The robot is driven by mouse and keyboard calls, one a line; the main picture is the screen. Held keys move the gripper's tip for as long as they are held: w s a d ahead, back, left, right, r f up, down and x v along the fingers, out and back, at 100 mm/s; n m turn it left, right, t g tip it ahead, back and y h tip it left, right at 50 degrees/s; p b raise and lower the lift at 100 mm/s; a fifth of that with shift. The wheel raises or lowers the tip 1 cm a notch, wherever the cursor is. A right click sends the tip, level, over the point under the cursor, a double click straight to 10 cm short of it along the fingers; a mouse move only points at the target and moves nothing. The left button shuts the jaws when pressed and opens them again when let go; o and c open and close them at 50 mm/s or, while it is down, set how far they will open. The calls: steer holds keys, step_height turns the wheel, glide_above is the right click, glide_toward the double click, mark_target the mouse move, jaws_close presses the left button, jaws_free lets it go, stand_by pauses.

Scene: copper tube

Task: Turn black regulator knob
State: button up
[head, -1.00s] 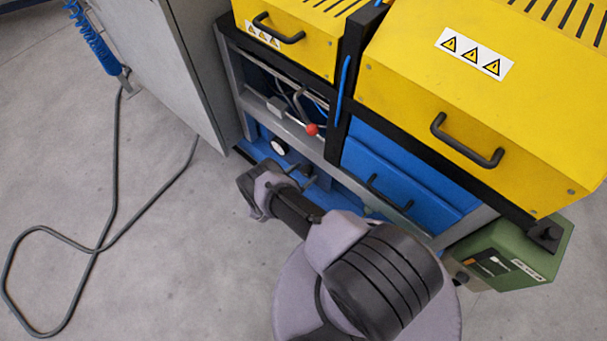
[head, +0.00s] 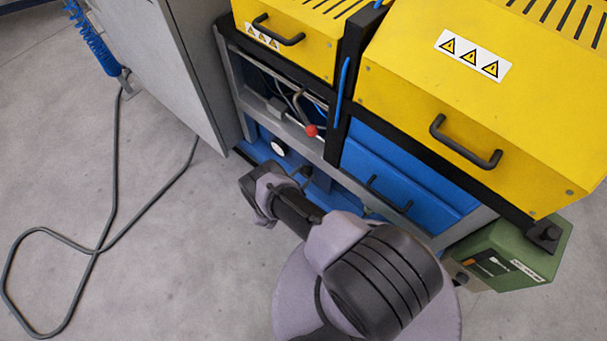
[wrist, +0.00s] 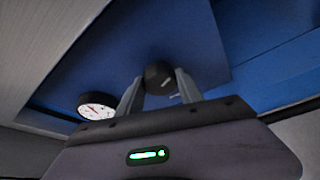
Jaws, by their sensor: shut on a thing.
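The black regulator knob (wrist: 158,76) sits in front of a blue panel in the wrist view, with a small pale mark on its face. My gripper (wrist: 159,85) has one finger on each side of the knob and is shut on it. The fingers cover parts of the knob's sides. A round white pressure gauge with a black rim (wrist: 97,106) is to the left of the knob. The gauge also shows in the head view (head: 278,147), inside the lower bay of the machine, where my wrist reaches in and the fingers are hard to make out.
A grey frame rail and a red ball-ended lever (head: 311,130) are above my wrist. A grey cabinet panel (head: 165,70) stands left of the bay. A blue drawer front (head: 390,180) and a green box (head: 510,255) are to the right. A grey hose (head: 115,190) lies on the floor.

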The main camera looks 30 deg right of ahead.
steer(key=o, duration=1.4)
steer(key=p+v, duration=0.5)
steer(key=v, duration=1.2)
steer(key=shift+s+a, duration=0.2)
